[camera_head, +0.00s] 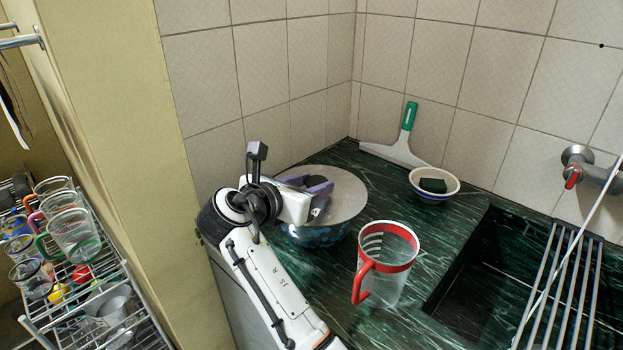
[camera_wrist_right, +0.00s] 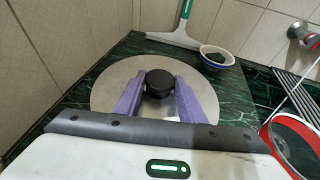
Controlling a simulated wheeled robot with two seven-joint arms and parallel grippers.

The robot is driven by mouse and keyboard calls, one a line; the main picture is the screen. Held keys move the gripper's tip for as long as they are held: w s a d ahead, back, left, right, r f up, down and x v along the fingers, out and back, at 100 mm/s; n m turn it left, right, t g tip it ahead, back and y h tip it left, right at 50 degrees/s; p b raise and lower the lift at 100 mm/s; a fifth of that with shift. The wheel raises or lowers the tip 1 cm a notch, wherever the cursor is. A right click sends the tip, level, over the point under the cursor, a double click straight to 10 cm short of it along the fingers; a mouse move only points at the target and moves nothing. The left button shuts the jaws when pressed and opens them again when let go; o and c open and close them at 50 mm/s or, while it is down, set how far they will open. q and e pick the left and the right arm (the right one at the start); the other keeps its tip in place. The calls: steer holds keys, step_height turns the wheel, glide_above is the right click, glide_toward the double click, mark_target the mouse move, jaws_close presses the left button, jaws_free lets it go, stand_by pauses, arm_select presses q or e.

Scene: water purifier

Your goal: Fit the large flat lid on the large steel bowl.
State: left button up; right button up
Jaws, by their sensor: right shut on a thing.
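The large flat lid (camera_head: 346,190) is a grey disc with a black knob. It lies over the top of the large steel bowl (camera_head: 318,236), whose blue patterned side shows beneath it on the green counter. I cannot tell whether the lid is seated all round the rim. My right gripper (camera_head: 318,186) is above the lid, its purple fingers shut on the knob (camera_wrist_right: 159,83). In the right wrist view the lid (camera_wrist_right: 105,88) spreads around the fingers and hides the bowl. My left gripper is not in view.
A clear jug with red rim and handle (camera_head: 390,270) stands right of the bowl. Behind are a small bowl with a dark sponge (camera_head: 433,186) and a squeegee (camera_head: 402,145). The sink (camera_head: 480,270) is at right, walls close behind. A glass rack (camera_head: 85,270) is at left.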

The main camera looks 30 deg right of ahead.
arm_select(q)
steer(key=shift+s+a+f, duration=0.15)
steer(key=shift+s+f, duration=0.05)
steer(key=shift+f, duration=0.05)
arm_select(e)
steer(key=shift+f, duration=0.15)
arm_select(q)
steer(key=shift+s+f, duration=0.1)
arm_select(e)
steer(key=o, duration=1.2)
step_height(320, 180, up, 10)
steer(key=shift+r+p, duration=0.1)
steer(key=shift+p, duration=0.65)
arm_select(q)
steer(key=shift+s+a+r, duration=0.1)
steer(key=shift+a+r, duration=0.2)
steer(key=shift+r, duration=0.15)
